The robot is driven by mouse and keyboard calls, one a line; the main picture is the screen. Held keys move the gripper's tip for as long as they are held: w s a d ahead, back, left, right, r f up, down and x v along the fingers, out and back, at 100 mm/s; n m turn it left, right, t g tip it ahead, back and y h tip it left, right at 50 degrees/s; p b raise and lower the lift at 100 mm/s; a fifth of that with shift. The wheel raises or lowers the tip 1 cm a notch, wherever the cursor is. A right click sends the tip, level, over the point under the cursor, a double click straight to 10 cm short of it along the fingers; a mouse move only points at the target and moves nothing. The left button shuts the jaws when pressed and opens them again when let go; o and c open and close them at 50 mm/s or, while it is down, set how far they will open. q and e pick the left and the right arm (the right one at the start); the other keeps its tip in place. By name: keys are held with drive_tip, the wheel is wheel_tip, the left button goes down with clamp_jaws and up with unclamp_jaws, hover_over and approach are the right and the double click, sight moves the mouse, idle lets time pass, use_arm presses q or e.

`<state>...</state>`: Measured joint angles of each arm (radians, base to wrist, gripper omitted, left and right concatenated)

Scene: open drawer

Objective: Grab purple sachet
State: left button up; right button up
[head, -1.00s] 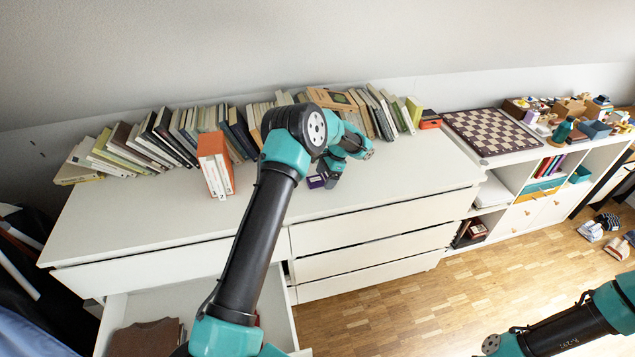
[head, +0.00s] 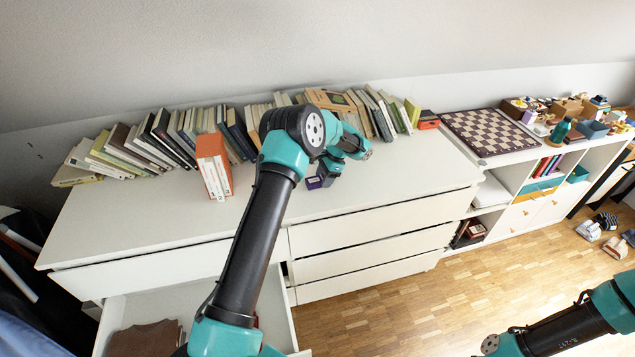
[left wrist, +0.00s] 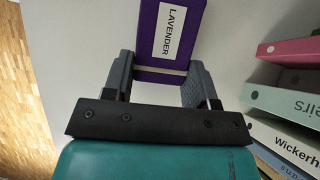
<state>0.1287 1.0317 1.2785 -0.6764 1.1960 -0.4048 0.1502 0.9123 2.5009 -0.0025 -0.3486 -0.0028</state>
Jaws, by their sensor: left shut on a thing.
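The purple sachet (left wrist: 170,38) has a white label reading LAVENDER and fills the top middle of the left wrist view. In the head view a small purple piece of it (head: 313,183) shows on the white dresser top, beside my left gripper (head: 324,181). In the left wrist view my left gripper (left wrist: 160,80) has its two grey fingers on either side of the sachet's near end, shut on it. My arm hides part of the sachet in the head view. Of my right arm only links show at the lower right; its gripper is out of view.
A row of books (head: 165,140) leans along the back of the dresser (head: 400,170). An orange-white book (head: 214,165) stands left of my arm. An open drawer (head: 195,300) is below. A chessboard (head: 490,132) lies to the right. The dresser's right front top is clear.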

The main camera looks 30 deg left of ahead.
sight(320, 180)
use_arm(q)
drive_tip(key=shift+r, duration=0.1)
drive_tip(key=shift+r, duration=1.55)
drive_tip(key=shift+s+d+r, duration=0.1)
drive_tip(key=shift+s+r, duration=0.1)
drive_tip(key=s+d, duration=0.4)
drive_tip(key=s, duration=0.2)
drive_tip(key=s+d+r, duration=0.1)
drive_tip(key=s+d, duration=0.2)
drive_tip(key=s, duration=0.4)
drive_tip(key=shift+s+d+r, duration=0.2)
drive_tip(key=shift+s+d, duration=0.1)
drive_tip(key=shift+d, duration=0.05)
